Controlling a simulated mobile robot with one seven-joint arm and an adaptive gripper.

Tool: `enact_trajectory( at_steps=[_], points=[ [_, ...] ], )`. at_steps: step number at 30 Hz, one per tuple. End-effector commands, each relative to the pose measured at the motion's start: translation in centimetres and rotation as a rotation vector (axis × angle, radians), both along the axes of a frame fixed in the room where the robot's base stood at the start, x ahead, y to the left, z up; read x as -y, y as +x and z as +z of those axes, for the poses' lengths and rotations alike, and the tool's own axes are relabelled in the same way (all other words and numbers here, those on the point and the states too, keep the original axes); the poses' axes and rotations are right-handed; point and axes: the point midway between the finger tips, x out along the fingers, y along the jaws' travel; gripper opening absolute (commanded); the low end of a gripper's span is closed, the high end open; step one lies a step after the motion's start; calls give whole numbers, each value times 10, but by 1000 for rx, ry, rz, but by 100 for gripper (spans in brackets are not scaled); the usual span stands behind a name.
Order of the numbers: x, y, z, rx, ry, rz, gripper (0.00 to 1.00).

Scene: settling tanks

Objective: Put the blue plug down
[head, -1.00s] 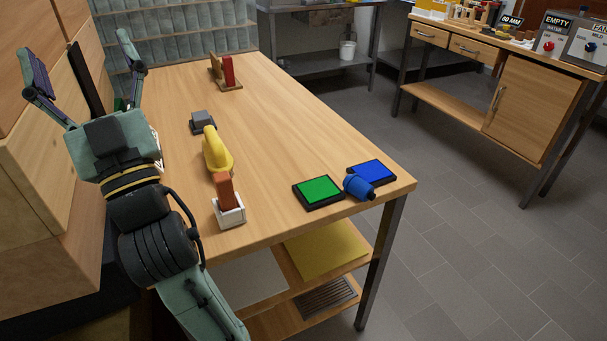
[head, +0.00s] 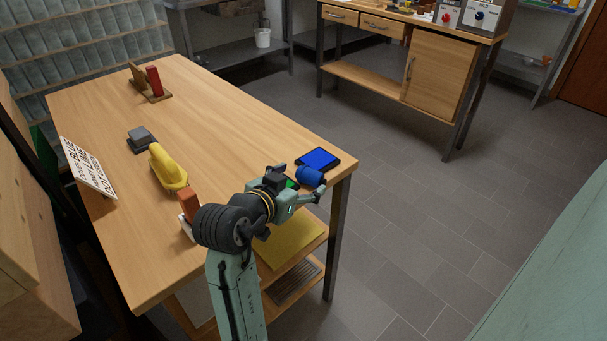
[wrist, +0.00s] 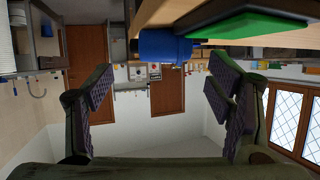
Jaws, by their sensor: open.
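The blue plug (head: 311,176) lies on its side at the table's near right corner, against the front edge of the blue pad (head: 318,158). My gripper (head: 304,187) is open and empty just in front of the plug, by the table edge. In the wrist view, the plug (wrist: 163,46) shows ahead of my spread fingers (wrist: 160,88), above the gap between them and not held. The green pad (head: 291,183) is mostly hidden behind my gripper in the head view; it also shows in the wrist view (wrist: 262,27).
On the wooden table (head: 225,135) stand a yellow object (head: 167,168), an orange block (head: 189,203) in a white holder, a grey block (head: 141,137) and a red block (head: 154,81). A white sign (head: 87,167) is at left. The floor to the right is clear.

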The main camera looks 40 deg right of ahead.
Motion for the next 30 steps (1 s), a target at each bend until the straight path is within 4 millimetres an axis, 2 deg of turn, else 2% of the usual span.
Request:
enact_trajectory(
  at_steps=[7, 16, 24, 30],
  points=[
    [17, 9, -6, -2, 0, 2, 74],
    [51, 27, -20, 1, 0, 3, 74],
    [54, 29, -23, 3, 0, 4, 74],
    [54, 29, -23, 3, 0, 4, 62]
  ],
)
